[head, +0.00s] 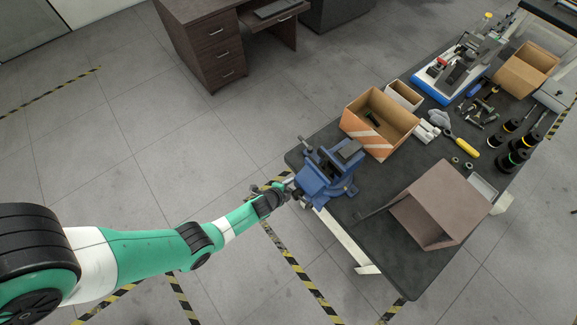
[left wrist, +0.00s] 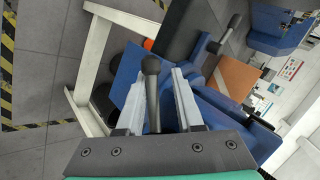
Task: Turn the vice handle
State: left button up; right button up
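The blue vice (head: 325,177) stands at the left edge of the dark workbench in the head view. My left gripper (head: 287,187) is at its near-left side. In the left wrist view, a dark vice handle bar (left wrist: 152,95) with a round knob end lies between the two grey fingers of my left gripper (left wrist: 160,85). The fingers are apart, with a visible gap to the right finger; the bar is nearer the left finger. Contact with that finger cannot be told. Blue vice body parts (left wrist: 215,115) show behind the right finger. My right gripper is not in view.
On the workbench (head: 400,275) stand an open cardboard box (head: 374,105) behind the vice and a brown box (head: 440,205) to its right. Tools, black spools and a blue-based machine (head: 450,88) lie farther back.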

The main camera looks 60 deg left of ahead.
pick_arm(q)
jog(key=shift+o, duration=0.5)
jog(key=p+v, duration=0.6)
jog(key=v, duration=0.5)
jog(key=shift+s+r, duration=0.25)
jog(key=shift+d+p, duration=0.1)
jog(key=shift+p, duration=0.2)
